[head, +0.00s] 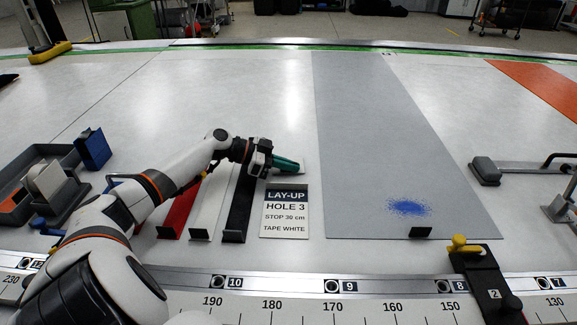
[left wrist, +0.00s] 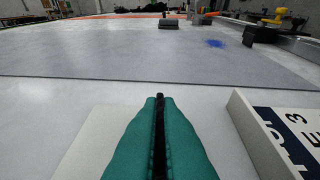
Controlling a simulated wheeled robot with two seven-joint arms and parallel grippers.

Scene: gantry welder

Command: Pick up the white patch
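The white patch (left wrist: 94,140) lies flat and pale on the light table in the left wrist view. In the head view my left gripper (head: 296,165) is low over the table, just behind the lay-up card (head: 286,211). My right gripper is not in view.
Red (head: 182,207), white (head: 208,207) and black (head: 240,203) strips lie left of the card. A grey sheet (head: 380,130) with a blue speckled spot (head: 408,208) lies to the right. A grey tray (head: 35,180) is at left. A numbered rail (head: 300,287) runs along the front.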

